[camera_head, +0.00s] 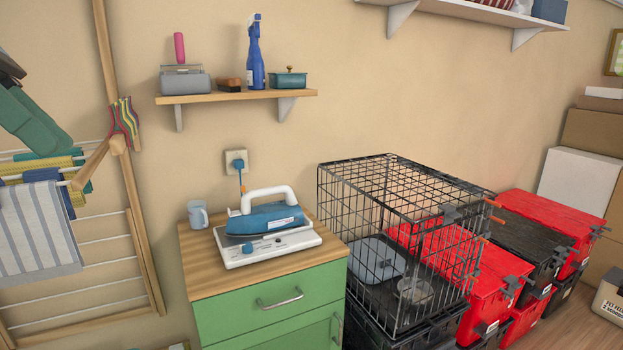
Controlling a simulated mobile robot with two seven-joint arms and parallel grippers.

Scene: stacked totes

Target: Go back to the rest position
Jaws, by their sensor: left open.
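My left gripper (48,142), green with a dark grey part behind it, reaches in from the upper left edge, in front of the drying rack (136,215). It is open, and I see nothing held in it. Most of its arm is out of the picture. My right gripper is not in view. No object is named by the task.
A green cabinet (270,308) bears a clothes iron (265,219) and a mug (198,214). A wire cage (395,230) stands on dark totes, with red totes (497,285) beside it. A wall shelf (235,97) hangs above the cabinet. Textiles (38,230) hang below the gripper.

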